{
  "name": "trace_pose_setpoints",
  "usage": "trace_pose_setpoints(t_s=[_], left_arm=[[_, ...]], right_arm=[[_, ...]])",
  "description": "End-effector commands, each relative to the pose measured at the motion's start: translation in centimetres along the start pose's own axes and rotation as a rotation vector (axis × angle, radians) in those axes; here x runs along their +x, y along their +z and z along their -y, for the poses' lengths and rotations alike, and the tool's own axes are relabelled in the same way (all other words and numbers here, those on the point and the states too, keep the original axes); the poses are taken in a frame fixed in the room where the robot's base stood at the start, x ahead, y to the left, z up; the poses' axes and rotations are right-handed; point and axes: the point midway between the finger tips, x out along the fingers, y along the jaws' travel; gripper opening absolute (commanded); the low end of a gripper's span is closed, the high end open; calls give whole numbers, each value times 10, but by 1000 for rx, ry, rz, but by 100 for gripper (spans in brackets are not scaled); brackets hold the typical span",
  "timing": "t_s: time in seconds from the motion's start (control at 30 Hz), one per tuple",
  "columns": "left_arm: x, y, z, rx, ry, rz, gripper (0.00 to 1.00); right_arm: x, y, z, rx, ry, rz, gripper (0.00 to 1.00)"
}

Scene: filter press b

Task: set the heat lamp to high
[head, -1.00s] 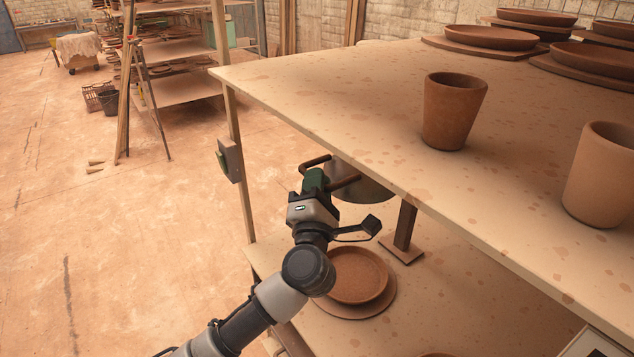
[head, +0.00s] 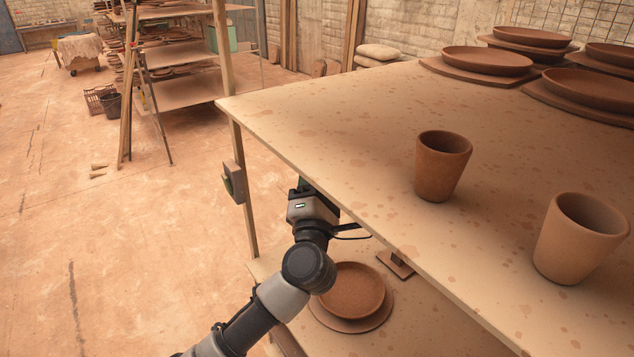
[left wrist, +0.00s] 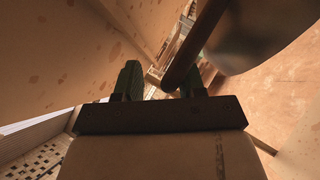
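The heat lamp appears to be the rounded grey shade (left wrist: 262,35) at the upper right of the left wrist view. A dark brown bar (left wrist: 197,45) runs beside it. In the head view the lamp is hidden under the upper shelf. My left gripper (left wrist: 161,82) has green fingers standing apart. The bar's lower end lies in the gap between them in the picture, closer to the right finger; I cannot tell whether they touch. In the head view the fingers are hidden behind the shelf's front edge. My right gripper is not in view.
A small box (head: 233,182) is fixed to the shelf post. The upper shelf (head: 330,120) overhangs my left arm and carries two clay cups (head: 442,165) (head: 580,238) and several plates. A clay dish (head: 353,290) sits on the lower shelf. The floor at left is open.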

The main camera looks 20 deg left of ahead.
Motion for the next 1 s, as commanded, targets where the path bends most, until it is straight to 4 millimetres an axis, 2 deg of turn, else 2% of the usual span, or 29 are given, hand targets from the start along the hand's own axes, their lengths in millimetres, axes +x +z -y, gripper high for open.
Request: trace_pose_setpoints(t_s=[0.27,0.37,0.8,1.0], left_arm=[[-3,-1,4,5,-7,-2,40],[-11,-2,6,5,-9,-2,40],[-92,-1,6,2,-7,0,40],[-108,0,3,3,-5,0,40]], right_arm=[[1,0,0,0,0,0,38],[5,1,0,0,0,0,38],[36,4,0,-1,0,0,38],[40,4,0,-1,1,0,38]])
